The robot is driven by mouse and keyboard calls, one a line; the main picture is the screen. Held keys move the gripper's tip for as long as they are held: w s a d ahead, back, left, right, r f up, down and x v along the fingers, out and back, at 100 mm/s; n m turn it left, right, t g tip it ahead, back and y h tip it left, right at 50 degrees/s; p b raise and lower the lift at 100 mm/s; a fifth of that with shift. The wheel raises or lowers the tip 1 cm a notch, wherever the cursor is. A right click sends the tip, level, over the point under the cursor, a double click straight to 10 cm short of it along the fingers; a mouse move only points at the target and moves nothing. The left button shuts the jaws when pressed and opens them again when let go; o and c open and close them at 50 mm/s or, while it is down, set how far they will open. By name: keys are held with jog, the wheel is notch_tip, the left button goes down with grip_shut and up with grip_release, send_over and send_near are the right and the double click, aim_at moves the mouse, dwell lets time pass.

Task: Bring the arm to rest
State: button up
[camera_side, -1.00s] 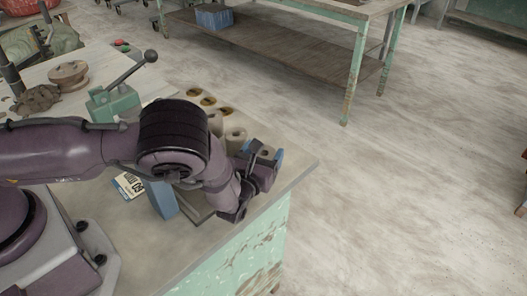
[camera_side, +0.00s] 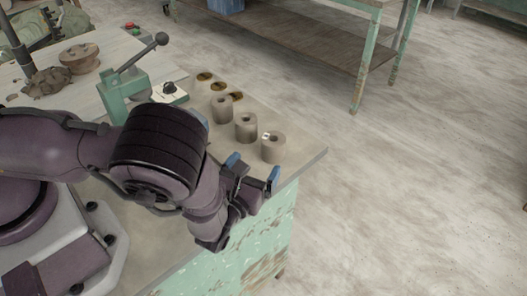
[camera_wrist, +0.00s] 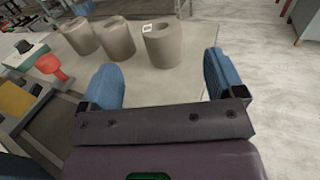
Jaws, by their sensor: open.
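My gripper (camera_side: 253,170) is at the front right corner of the workbench (camera_side: 308,160), in the side view. Its two blue-padded fingers stand apart with nothing between them. The wrist view also shows the empty gap of the gripper (camera_wrist: 162,78). Three grey hollow clay cylinders stand upright in a row just beyond the fingers: one near the corner with a small white tag (camera_side: 272,149), a middle one (camera_side: 246,129) and a far one (camera_side: 222,110). The tagged cylinder (camera_wrist: 162,48) is nearest the gap in the wrist view, apart from the fingers.
A green lever tool (camera_side: 122,92) stands on the bench, with a wooden spool (camera_side: 79,57) and a dark lump (camera_side: 47,82) to its left. Brown discs (camera_side: 204,77) lie behind the cylinders. The floor (camera_side: 430,190) right of the bench is clear.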

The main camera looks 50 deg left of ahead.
jog(key=shift+v, duration=0.8)
jog(key=w+a+r+n+g+y, duration=0.5)
jog(key=a+r+n+g, duration=0.15)
jog(key=r+n, duration=0.45)
jog(key=s+a+r+n+g, duration=0.3)
jog(key=a+r+n+g, duration=0.2)
jog(key=a+r+n, duration=0.15)
jog(key=s+r+n+h, duration=0.5)
jog(key=s+r+n, duration=0.1)
jog(key=s, duration=0.3)
jog(key=s+r+n+h, duration=0.6)
jog(key=s+r+n, duration=0.1)
jog(key=s, duration=0.3)
jog(key=shift+s+d+r+n+h, duration=0.2)
jog(key=shift+d+n+h, duration=0.1)
jog(key=shift+n, duration=0.15)
